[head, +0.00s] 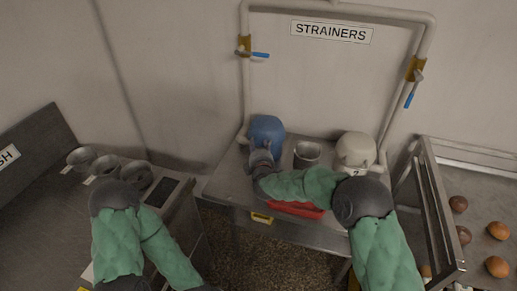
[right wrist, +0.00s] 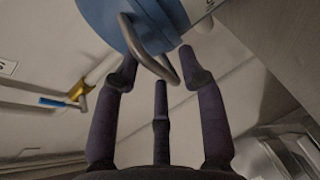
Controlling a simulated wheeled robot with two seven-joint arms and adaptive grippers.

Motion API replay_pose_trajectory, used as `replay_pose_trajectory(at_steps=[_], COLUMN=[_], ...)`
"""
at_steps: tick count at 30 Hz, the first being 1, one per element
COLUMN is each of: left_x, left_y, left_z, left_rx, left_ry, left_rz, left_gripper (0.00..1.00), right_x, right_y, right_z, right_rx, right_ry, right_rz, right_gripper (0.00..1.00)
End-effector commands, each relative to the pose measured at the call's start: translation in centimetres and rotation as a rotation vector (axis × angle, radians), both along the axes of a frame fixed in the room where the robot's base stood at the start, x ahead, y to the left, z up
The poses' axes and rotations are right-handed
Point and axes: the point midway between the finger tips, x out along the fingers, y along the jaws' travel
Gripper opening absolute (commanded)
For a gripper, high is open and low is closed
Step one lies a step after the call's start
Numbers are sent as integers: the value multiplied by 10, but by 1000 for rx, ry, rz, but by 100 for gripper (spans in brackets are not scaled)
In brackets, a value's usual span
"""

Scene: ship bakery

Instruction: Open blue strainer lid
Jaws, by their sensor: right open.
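The blue strainer (head: 267,128) stands at the back left of the metal table, under the STRAINERS sign. Its blue lid (right wrist: 145,22) fills the top of the right wrist view, with a curved metal handle (right wrist: 147,52) on it. The lid looks closed. My right gripper (head: 262,161) is at the front of the blue strainer. In the right wrist view its fingers (right wrist: 160,72) are open, with the handle reaching between the fingertips. Whether they touch it I cannot tell. My left arm shows at lower left, but its gripper is out of view.
A white strainer (head: 356,148) and an open metal pot (head: 307,154) stand right of the blue one. Pipes with blue-handled valves (head: 260,55) frame the wall. A red item (head: 298,210) lies below my right forearm. Several pots (head: 81,158) stand left; a tray rack (head: 480,180) stands right.

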Motion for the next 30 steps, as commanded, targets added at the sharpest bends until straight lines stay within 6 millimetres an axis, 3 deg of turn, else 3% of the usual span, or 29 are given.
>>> replay_pose_trajectory(at_steps=[12, 13, 17, 18, 30], left_x=[0, 0, 0, 0, 0], left_y=[0, 0, 0, 0, 0], left_z=[-2, -2, -2, -2, 6], left_rx=[0, 0, 0, 0, 0], left_ry=[0, 0, 0, 0, 0], left_rz=[0, 0, 0, 0, 0], left_gripper=[0, 0, 0, 0, 0], right_x=[9, 9, 9, 9, 9], right_y=[1, 1, 1, 1, 0], right_z=[-2, -2, -2, -2, 2], right_rx=[0, 0, 0, 0, 3], right_ry=[0, 0, 0, 0, 12], right_rz=[0, 0, 0, 0, -1], right_gripper=[41, 38, 1, 0, 0])
